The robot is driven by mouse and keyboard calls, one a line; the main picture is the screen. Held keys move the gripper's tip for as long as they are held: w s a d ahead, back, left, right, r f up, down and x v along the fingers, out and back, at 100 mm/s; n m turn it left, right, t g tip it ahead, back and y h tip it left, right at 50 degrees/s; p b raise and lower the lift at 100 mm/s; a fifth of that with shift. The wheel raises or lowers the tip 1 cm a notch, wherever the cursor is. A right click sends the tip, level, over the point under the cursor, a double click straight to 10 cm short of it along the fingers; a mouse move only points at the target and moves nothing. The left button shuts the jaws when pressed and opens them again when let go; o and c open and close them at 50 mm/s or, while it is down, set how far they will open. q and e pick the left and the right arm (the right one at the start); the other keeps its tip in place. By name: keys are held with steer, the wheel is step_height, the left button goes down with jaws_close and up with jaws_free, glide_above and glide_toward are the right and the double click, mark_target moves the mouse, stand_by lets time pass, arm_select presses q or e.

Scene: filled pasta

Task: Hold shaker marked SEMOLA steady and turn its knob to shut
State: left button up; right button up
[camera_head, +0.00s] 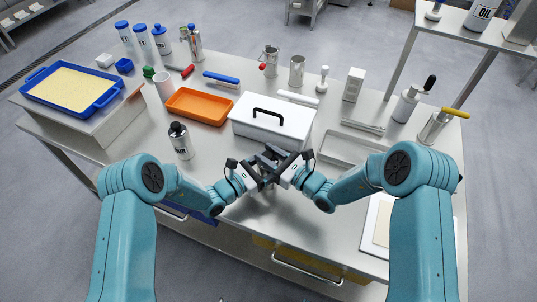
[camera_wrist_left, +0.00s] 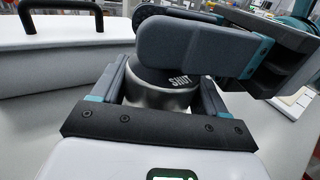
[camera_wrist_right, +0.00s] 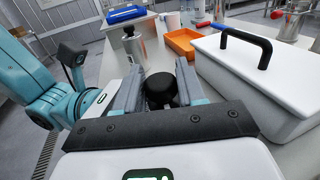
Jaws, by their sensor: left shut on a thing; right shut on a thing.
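A metal shaker (camera_wrist_left: 160,98) with a dark top stands upright between the fingers of my left gripper (camera_wrist_left: 162,88), which is shut on its body. The word SHUT shows on the dark top. Its SEMOLA mark is not visible. My right gripper (camera_wrist_right: 160,84) is shut on the black knob (camera_wrist_right: 160,92) on top; one of its fingers crosses above the shaker in the left wrist view. In the head view my left gripper (camera_head: 258,176) and right gripper (camera_head: 272,157) meet at the front middle of the table and mostly hide the shaker.
A white lidded box (camera_head: 272,128) stands just behind the grippers. Another black-topped shaker (camera_head: 181,141) stands to the left. An orange tray (camera_head: 200,106) lies behind it, and a shallow metal tray (camera_head: 350,149) lies to the right. The table front left of the grippers is mostly clear.

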steer(key=m+t+h, duration=0.2)
steer(key=shift+a+m+t+h, duration=0.2)
steer(key=shift+m+t+h, duration=0.1)
steer(key=shift+h, duration=0.1)
steer(key=shift+d+m+t+h, duration=0.1)
steer(key=shift+m+t+h, duration=0.4)
steer(key=shift+h, duration=0.2)
steer(key=o, duration=1)
steer(key=shift+c, duration=0.2)
steer(key=shift+s+d, duration=0.1)
steer(key=shift+d, duration=0.05)
steer(key=v, duration=1.1)
steer(key=shift+s+d, duration=0.15)
steer(key=shift+s, duration=0.2)
